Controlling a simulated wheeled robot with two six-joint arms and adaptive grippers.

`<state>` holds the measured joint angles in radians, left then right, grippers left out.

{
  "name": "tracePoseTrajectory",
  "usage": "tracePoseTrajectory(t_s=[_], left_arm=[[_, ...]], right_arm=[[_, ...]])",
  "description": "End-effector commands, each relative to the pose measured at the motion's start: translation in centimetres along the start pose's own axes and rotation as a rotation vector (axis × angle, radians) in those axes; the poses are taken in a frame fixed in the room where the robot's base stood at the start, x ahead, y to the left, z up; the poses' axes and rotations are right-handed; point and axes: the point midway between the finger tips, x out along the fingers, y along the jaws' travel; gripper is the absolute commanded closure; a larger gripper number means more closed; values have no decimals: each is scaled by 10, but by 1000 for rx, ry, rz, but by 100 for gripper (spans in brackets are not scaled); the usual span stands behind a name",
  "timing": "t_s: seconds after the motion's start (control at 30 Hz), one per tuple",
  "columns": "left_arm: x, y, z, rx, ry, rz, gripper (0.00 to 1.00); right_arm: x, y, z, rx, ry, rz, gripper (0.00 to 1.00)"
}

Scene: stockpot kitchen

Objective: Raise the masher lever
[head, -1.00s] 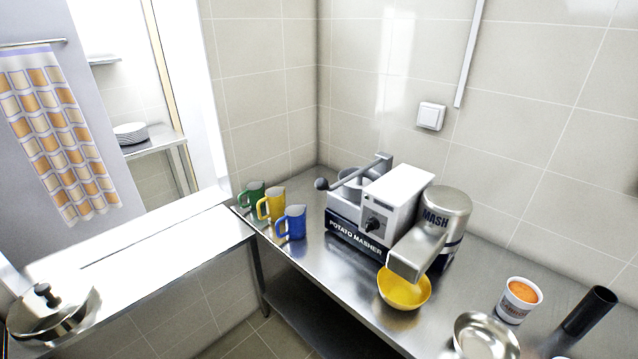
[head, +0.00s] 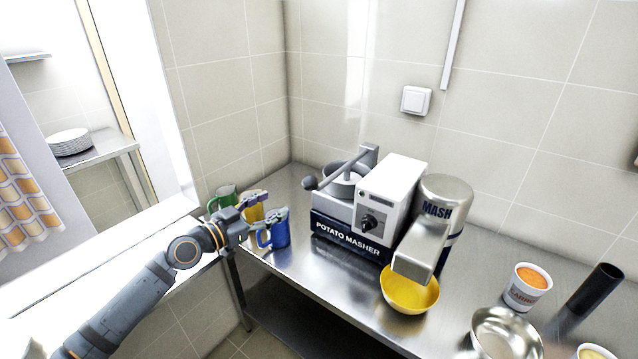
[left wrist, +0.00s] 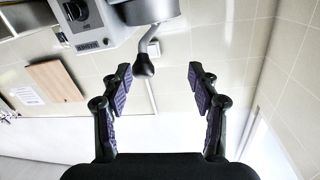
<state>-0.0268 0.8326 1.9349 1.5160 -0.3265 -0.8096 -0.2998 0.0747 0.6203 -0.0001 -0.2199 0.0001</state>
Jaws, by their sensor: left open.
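The potato masher (head: 345,238) stands on the steel counter against the wall. Its lever (head: 341,169) is a grey bar that slopes down to a dark knob (head: 310,183) at the machine's left end. My left gripper (head: 264,203) is open and empty, in front of the mugs and to the left of the knob. In the left wrist view the knob (left wrist: 144,66) shows beyond the gap between the open fingers (left wrist: 160,85), nearer the left finger. It looks apart from both fingers. My right gripper is not in view.
A green mug (head: 221,196), a yellow mug (head: 252,211) and a blue mug (head: 280,229) stand close by my left gripper. A yellow bowl (head: 411,297) sits under the masher's spout. A steel bowl (head: 506,335) and a labelled cup (head: 527,289) stand at the right.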

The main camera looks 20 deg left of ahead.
Motion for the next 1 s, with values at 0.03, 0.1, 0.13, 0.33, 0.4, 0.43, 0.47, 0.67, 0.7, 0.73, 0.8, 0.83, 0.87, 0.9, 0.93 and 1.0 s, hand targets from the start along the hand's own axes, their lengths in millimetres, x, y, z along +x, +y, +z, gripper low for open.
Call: tracePoseTrajectory(t_s=[0.03,0.1,0.13,0.33,0.4,0.43,0.47,0.67,0.7,0.73,0.8,0.83,0.87,0.9,0.93,1.0], left_arm=[[0,11,-17,18,28,33,39],[-1,20,-32,26,51,59,39],[-1,22,-35,28,56,65,39],[2,22,-38,26,61,66,39],[7,21,-40,24,64,62,39],[10,21,-41,23,65,62,39],[13,21,-42,21,66,61,39],[44,23,-45,18,65,61,39],[51,25,-45,18,64,64,39],[57,25,-46,17,63,64,39],[70,25,-46,18,63,62,39],[76,26,-46,19,61,64,39],[81,28,-46,19,62,66,39],[86,27,-46,20,61,64,39],[90,27,-45,20,60,63,39],[97,28,-44,21,59,64,39]], right_arm=[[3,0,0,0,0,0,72],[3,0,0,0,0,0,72],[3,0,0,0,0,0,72],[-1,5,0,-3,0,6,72],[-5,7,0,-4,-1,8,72],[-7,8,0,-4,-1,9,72],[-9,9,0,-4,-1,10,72],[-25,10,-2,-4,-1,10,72],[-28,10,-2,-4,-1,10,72],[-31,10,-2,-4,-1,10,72],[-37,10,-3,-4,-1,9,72],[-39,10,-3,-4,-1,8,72],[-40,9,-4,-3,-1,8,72],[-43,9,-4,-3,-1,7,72],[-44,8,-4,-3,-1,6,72],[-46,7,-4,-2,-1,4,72]])
